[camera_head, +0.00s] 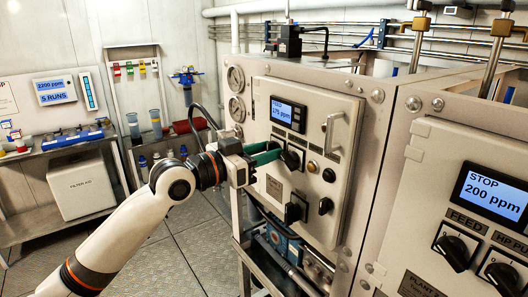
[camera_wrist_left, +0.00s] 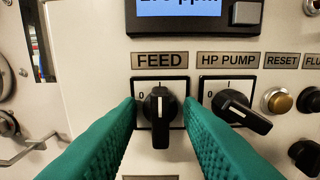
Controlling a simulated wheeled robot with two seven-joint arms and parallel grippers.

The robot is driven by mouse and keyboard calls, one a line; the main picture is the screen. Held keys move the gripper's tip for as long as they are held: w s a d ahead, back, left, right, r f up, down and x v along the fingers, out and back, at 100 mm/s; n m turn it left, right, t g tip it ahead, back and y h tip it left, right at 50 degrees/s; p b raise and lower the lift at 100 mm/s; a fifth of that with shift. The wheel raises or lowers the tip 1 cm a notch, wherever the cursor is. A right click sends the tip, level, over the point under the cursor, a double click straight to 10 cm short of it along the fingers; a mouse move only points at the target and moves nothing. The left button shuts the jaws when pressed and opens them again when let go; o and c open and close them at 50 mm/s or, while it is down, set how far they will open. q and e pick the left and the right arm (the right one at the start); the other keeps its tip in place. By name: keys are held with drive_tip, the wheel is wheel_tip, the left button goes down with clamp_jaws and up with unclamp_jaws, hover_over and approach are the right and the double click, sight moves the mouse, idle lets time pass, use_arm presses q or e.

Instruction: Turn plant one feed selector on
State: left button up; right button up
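The plant one feed selector (camera_wrist_left: 160,108) is a black knob on a square plate under a FEED label in the left wrist view. Its white mark points about straight up, with a 0 at the plate's upper left. My left gripper (camera_wrist_left: 160,122) is open, its green fingers on either side of the knob, with gaps between. In the head view my left gripper (camera_head: 267,155) reaches the plant one panel (camera_head: 277,188) just below its display (camera_head: 288,114), partly hiding the selector. My right gripper is not in view.
The HP PUMP knob (camera_wrist_left: 238,112) sits close to the right of the feed selector, turned to the lower right. A brass-coloured button (camera_wrist_left: 280,102) is beyond it. The second panel, with its STOP display (camera_head: 493,193) and own FEED knob (camera_head: 455,251), stands at right.

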use_arm(q)
drive_tip(key=b+v, duration=0.3)
drive_tip(key=v, duration=0.9)
